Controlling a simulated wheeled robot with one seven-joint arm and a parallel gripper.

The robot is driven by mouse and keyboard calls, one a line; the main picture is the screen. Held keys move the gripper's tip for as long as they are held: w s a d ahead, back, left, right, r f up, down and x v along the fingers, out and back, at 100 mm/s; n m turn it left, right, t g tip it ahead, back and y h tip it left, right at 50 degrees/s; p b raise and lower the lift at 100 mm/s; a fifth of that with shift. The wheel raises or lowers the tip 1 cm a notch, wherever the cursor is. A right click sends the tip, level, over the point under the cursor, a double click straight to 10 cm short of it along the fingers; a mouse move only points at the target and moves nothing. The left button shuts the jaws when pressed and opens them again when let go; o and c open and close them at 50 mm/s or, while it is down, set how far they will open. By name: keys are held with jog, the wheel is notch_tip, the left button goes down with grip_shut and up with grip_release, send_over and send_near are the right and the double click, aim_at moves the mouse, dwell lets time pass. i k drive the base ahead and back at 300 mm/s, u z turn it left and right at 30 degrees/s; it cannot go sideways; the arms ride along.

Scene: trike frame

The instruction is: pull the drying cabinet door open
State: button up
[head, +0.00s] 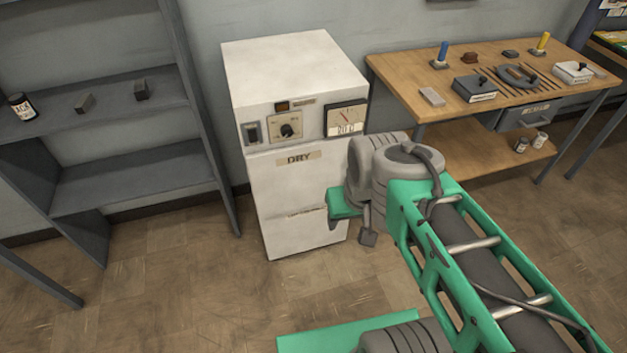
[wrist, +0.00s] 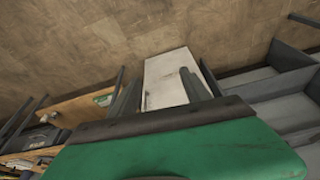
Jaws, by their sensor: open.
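The drying cabinet (head: 290,125) is a white box with a DRY label, standing against the wall in the head view. Its door (head: 285,185) looks shut, flush with the front. My arm covers the door's right side, and I cannot make out a handle in the head view. The white cabinet (wrist: 165,70) also shows in the wrist view, beyond my fingers. My gripper (wrist: 162,85) is open, its dark fingers apart with nothing between them. It is in front of the cabinet; I cannot tell whether it touches the door.
A grey shelf unit (head: 130,125) with a bottle (head: 22,106) and small blocks stands to the cabinet's left. A wooden workbench (head: 450,70) with tools and a grey drawer (head: 530,115) stands to its right. The floor (head: 190,290) at front left is clear.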

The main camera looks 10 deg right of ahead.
aim_at(296, 176)
jog(key=k, duration=0.6)
jog(key=z, duration=0.1)
jog(key=i, duration=1)
jog(key=u, duration=0.85)
